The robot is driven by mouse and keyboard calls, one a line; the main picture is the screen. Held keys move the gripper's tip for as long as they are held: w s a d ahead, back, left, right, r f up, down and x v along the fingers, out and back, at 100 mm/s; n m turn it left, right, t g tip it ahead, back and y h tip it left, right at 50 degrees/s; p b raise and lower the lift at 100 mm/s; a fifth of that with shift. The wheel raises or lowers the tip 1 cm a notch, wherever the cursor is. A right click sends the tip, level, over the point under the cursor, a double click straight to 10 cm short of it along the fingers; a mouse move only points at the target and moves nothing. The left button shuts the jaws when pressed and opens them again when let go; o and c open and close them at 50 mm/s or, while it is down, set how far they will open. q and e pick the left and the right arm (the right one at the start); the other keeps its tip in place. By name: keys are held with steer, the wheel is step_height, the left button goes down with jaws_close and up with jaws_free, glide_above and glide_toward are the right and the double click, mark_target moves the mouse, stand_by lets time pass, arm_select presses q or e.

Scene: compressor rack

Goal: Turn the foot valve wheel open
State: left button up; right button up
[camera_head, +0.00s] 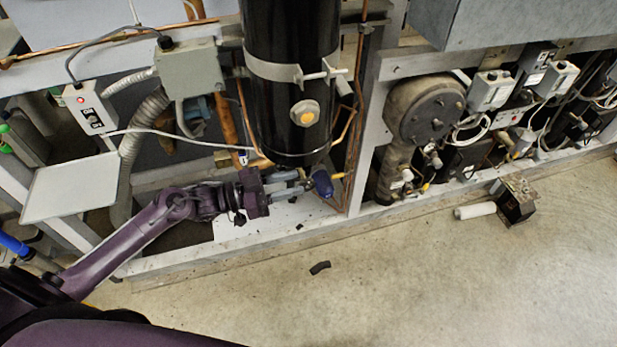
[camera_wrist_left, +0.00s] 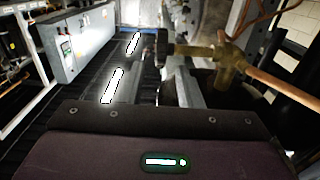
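The foot valve wheel (camera_head: 322,183) is a small blue part at the foot of the black cylinder, beside a copper pipe. My left gripper (camera_head: 304,184) reaches in from the left, low over the frame's bottom rail, with its pale fingertips right at the wheel. The fingers look somewhat apart, but whether they touch or clasp the wheel is not clear. In the left wrist view, the grey fingers (camera_wrist_left: 176,68) point toward a brass valve body (camera_wrist_left: 227,62) with a copper pipe running right. My right gripper is not in view.
The black cylinder (camera_head: 290,85) stands above the wheel. A grey frame upright (camera_head: 366,135) is close on the right, and the bottom rail (camera_head: 230,249) runs in front. A metal block (camera_head: 515,200) lies further right.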

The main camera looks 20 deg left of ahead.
mark_target(302, 181)
arm_select(q)
steer(key=x, duration=0.4)
steer(key=shift+w+d, duration=0.1)
steer(key=shift+d, duration=0.05)
jaws_close()
